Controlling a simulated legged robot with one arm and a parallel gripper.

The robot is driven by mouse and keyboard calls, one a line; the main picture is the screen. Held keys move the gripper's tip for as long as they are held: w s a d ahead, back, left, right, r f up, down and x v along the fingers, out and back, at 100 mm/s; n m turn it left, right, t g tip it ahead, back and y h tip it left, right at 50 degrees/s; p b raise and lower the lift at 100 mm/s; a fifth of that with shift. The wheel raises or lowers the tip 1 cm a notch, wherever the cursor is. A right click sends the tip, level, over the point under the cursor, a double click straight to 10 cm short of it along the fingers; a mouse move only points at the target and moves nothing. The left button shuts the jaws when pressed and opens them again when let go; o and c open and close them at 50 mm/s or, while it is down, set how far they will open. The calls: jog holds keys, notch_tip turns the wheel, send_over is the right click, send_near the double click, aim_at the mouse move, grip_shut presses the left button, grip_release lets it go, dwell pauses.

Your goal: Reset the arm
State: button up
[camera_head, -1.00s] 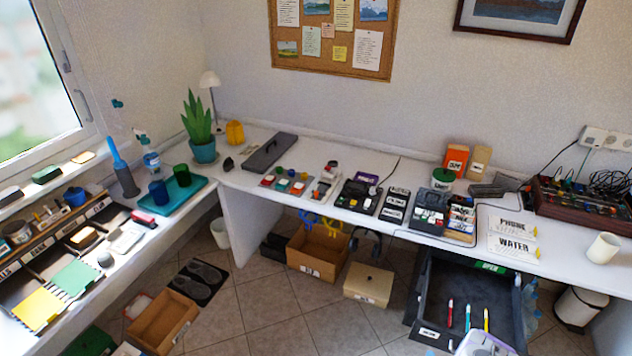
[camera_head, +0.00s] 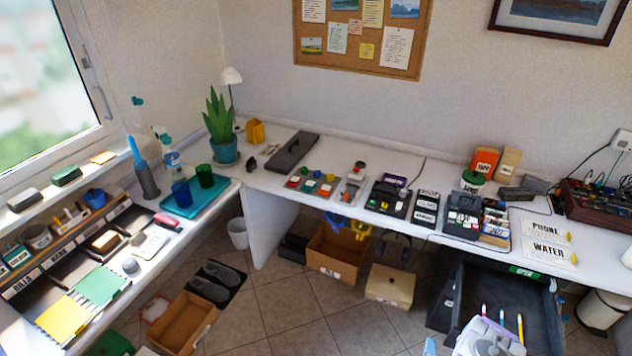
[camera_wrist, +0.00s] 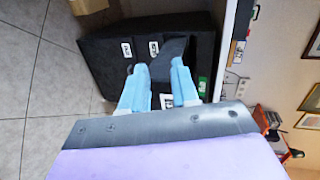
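My gripper (camera_wrist: 160,88) shows in the wrist view as two light blue fingers with a gap between them. It is open, and I see nothing held in it. A light blue finger tip shows there; the rest of the gripper is out of frame.
Several coloured pens (camera_head: 520,328) show at the black bin. The white desk (camera_head: 330,203) above carries many small items. A cardboard box (camera_head: 325,262) and a beige box (camera_head: 389,288) stand under it.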

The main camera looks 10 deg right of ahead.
jog(key=w+a+r+n+g+y, duration=0.3)
jog(key=w+r+n+y, duration=0.2)
jog(key=w+r+n, duration=0.55)
jog(key=w+a+r+n+g+y, duration=0.1)
jog(key=a+r+n+g, duration=0.1)
jog(key=a+r, duration=0.45)
jog(key=a+r+n+g, duration=0.1)
jog(key=a+r+g, duration=0.15)
jog(key=r, duration=0.75)
jog(key=s+a+r+n+g, duration=0.25)
jog(key=s+a+r, duration=0.25)
jog(key=s+r, duration=0.25)
jog(key=s+a+r+n+g, duration=0.1)
jog(key=s+a+r+n, duration=0.2)
jog(key=s+a+r, duration=0.4)
jog(key=s+a+r+n+g, duration=0.1)
jog(key=s+a+r, duration=0.1)
jog(key=s, duration=0.5)
jog(key=s+a+r+n+g+y, duration=0.1)
jog(key=s+a+r+n, duration=0.1)
jog(key=s+r, duration=0.2)
jog(key=s+a+r+n+g, duration=0.1)
jog(key=s+r, duration=0.3)
jog(key=s, duration=0.7)
jog(key=shift+a+g, duration=0.4)
jog(key=shift+s+d+r, duration=0.1)
jog(key=shift+d, duration=0.05)
